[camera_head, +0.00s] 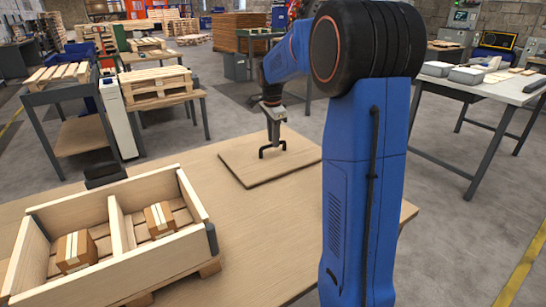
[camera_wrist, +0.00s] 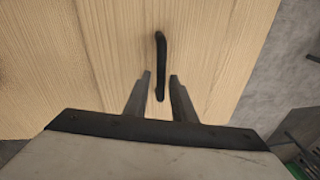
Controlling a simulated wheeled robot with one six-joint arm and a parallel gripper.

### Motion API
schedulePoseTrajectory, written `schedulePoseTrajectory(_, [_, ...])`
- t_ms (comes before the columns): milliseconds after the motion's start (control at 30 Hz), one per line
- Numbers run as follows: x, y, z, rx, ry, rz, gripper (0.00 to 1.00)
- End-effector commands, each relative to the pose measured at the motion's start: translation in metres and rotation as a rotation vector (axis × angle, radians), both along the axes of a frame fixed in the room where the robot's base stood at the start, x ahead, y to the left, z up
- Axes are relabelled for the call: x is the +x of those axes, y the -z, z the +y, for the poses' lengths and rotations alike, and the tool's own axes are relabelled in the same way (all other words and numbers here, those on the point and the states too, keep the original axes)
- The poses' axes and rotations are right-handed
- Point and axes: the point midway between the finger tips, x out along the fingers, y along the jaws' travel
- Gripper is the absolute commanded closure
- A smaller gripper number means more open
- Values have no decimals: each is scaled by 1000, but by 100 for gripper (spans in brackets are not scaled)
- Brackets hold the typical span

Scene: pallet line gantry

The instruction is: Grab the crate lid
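The crate lid (camera_head: 250,172) is a flat pale wooden board lying on the table. It fills most of the wrist view (camera_wrist: 95,50). A thin black handle (camera_head: 263,152) stands up from its middle and also shows in the wrist view (camera_wrist: 161,55). My gripper (camera_head: 274,138) is over the lid, pointing down at the handle. In the wrist view my gripper (camera_wrist: 160,76) is open, with one finger on each side of the handle's near end. Gaps show between handle and fingers. The exact height of the fingertips is hard to tell.
An open wooden crate (camera_head: 118,227) with two compartments stands at the table's left. Each compartment holds a brown carton, one left (camera_head: 76,250) and one right (camera_head: 159,219). The wooden table (camera_head: 300,230) is bare between crate and lid.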

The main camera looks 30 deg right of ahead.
Motion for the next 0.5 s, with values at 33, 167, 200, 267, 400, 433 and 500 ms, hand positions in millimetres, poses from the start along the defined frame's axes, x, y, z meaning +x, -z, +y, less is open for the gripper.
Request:
schedulePoseTrajectory(33, [2, 8, 0, 0, -1, 2, 76])
schedulePoseTrajectory(167, [5, 26, 0, 0, 0, 2, 76])
schedulePoseTrajectory(200, [6, 30, -1, 0, 0, 2, 76])
schedulePoseTrajectory(267, [6, 36, -1, 0, 0, 2, 76])
schedulePoseTrajectory(400, [7, 39, -2, 0, 0, 0, 76])
schedulePoseTrajectory(433, [7, 38, -2, 0, 0, 0, 76])
schedulePoseTrajectory(500, [7, 38, -2, 0, 0, 0, 76])
